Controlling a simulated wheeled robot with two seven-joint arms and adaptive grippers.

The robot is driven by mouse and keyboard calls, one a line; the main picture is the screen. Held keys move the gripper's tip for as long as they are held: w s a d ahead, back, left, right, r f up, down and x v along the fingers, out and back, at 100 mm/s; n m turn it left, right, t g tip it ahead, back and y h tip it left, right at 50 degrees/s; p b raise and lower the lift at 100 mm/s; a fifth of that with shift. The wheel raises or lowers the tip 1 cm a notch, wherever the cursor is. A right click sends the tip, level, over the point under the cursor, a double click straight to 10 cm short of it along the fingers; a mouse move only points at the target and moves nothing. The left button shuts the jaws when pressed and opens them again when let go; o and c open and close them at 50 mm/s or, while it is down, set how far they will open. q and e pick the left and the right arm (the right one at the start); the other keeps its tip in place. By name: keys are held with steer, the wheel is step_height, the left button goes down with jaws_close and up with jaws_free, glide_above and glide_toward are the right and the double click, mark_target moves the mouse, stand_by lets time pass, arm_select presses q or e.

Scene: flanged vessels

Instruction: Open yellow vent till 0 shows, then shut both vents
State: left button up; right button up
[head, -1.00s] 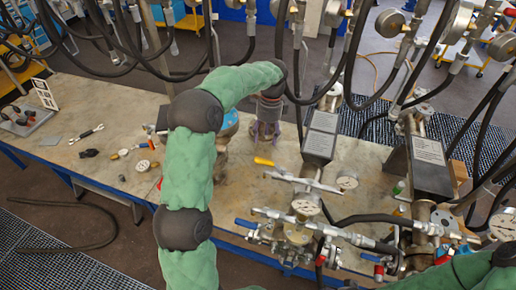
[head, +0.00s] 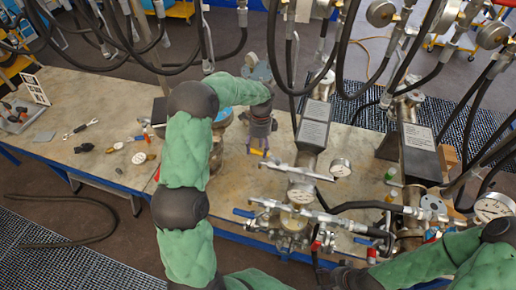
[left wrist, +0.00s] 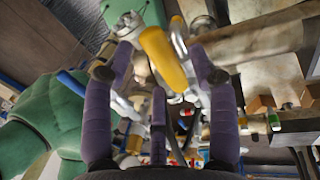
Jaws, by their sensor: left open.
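The yellow vent handle (head: 265,153) sits at the left end of a metal pipe assembly (head: 300,172) and is mostly hidden by my left gripper in the head view. My left gripper (head: 258,150) points down over it with purple fingers. In the left wrist view the yellow handle (left wrist: 165,58) lies between the spread, open fingers (left wrist: 170,60); I cannot tell whether they touch it. A blue handle (head: 243,213) and a red handle (head: 316,243) are on the lower valve assembly. Round gauges (head: 302,193) (head: 340,167) stand close by; their readings are too small to tell.
Dark hoses (head: 350,208) cross near the valves. Black labelled boxes (head: 313,135) stand behind and to the right. Small fittings (head: 139,158) and a wrench (head: 80,129) lie on the bench's left part (head: 75,100), which has free room. My right arm crosses the lower right.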

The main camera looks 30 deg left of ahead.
arm_select(q)
steer(key=shift+s+f, duration=0.1)
steer(key=shift+f, duration=0.4)
jaws_close()
